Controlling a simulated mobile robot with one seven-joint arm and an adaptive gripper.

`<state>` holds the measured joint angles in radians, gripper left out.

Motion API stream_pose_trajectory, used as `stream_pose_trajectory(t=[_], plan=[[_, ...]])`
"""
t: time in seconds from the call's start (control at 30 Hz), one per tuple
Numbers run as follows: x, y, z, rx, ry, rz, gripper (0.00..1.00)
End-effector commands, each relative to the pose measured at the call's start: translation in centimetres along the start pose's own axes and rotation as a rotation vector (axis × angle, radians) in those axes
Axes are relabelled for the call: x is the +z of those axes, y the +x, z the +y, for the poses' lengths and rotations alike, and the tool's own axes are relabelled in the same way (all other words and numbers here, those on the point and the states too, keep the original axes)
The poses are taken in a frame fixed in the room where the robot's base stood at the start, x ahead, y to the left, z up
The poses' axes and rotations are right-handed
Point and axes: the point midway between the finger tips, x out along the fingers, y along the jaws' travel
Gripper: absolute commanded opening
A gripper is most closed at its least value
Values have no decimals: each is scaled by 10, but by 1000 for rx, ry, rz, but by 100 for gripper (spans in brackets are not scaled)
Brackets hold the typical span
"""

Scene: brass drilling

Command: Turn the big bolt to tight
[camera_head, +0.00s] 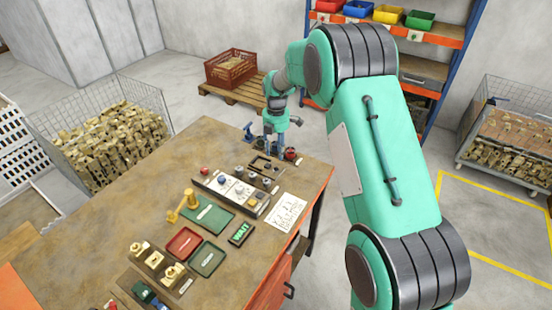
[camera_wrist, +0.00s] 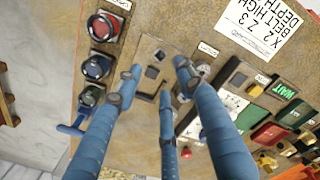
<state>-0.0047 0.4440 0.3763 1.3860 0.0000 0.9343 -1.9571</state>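My gripper (camera_head: 277,152) points down over the far end of the workbench (camera_head: 150,205). The plate also shows at the far end of the bench in the head view (camera_head: 262,166), partly behind the gripper. I cannot tell which part is the big bolt; the fingers may hide it. A round grey knob (camera_wrist: 203,70) with a label sits just right of the fingers.
A control panel (camera_head: 238,191), a paper sheet (camera_head: 288,212), a green WAIT sign (camera_head: 241,233) and small trays (camera_head: 184,242) lie nearer. A brass tool (camera_head: 182,205) stands by a green mat (camera_head: 208,215).

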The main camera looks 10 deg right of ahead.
Motion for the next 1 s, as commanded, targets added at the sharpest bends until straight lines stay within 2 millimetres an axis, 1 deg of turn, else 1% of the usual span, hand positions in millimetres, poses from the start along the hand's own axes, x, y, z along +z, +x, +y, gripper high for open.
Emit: stream_pose_trajectory(t=[0.1,0.3,0.77,0.87,1.0], plan=[[0,-15,0,0,0,0,39],[0,-28,0,0,0,0,39],[0,-30,0,0,7,0,39],[0,-30,0,0,35,0,39],[0,-32,0,0,131,0,39]])
